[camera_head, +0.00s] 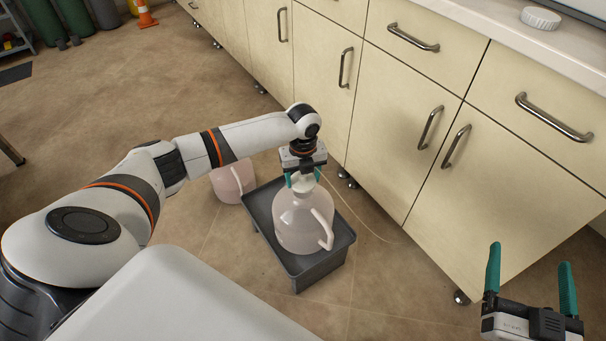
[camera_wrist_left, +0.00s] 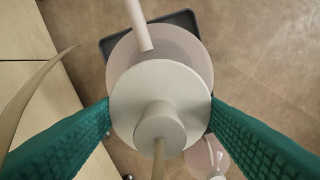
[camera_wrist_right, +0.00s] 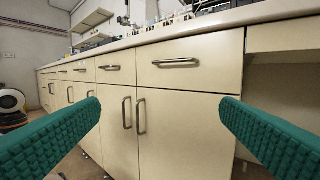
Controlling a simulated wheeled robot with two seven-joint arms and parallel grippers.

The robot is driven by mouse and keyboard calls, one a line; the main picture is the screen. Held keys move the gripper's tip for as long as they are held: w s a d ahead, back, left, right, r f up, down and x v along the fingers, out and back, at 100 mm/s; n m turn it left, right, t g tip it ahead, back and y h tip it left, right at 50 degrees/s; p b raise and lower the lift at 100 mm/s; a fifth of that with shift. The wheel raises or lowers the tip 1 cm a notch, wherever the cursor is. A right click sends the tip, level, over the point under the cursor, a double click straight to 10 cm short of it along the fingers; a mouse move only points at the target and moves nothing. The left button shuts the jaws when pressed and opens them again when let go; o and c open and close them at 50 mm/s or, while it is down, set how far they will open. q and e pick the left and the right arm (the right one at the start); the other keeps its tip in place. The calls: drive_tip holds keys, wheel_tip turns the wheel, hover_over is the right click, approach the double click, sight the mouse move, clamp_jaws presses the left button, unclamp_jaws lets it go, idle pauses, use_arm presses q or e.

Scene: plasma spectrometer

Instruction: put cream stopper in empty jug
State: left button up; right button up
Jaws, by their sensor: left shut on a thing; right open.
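The cream stopper (camera_wrist_left: 150,92) is a round disc with a smaller knob and a thin tube attached. My left gripper (camera_head: 303,180) is shut on it, fingers at either side, directly over the mouth of a pale translucent jug (camera_head: 298,224). The jug stands upright in a grey tray (camera_head: 322,270) and also shows beneath the stopper in the left wrist view (camera_wrist_left: 196,58). The stopper hides the jug's mouth, so I cannot tell whether it is seated or just above. My right gripper (camera_head: 530,290) is open and empty, facing the cabinets.
A second jug (camera_head: 231,181), pinkish, stands on the floor beside the tray. Cream cabinets (camera_head: 400,130) with metal handles line the back and right. A white round cap (camera_head: 541,18) lies on the counter. A thin tube runs across the floor right of the tray.

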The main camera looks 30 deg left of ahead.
use_arm(q)
drive_tip(key=shift+f, duration=0.55)
use_arm(e)
drive_tip(key=shift+r+t, duration=0.4)
drive_tip(key=shift+r, duration=0.05)
use_arm(q)
drive_tip(key=shift+f, duration=0.2)
use_arm(e)
drive_tip(key=shift+a+r, duration=0.1)
drive_tip(key=shift+r, duration=0.1)
use_arm(q)
drive_tip(key=shift+f+b, duration=0.15)
drive_tip(key=shift+b, duration=0.15)
drive_tip(key=shift+f, duration=0.8)
use_arm(e)
drive_tip(key=shift+s+a+r+t+y, duration=0.1)
drive_tip(key=shift+s+r+t+y, duration=0.15)
drive_tip(key=shift+r+t, duration=0.35)
drive_tip(key=shift+s+a+r+t+y, duration=0.1)
drive_tip(key=shift+r+t+y, duration=0.3)
drive_tip(key=shift+r, duration=0.3)
use_arm(q)
drive_tip(key=o, duration=1.1)
use_arm(e)
drive_tip(key=shift+d, duration=0.1)
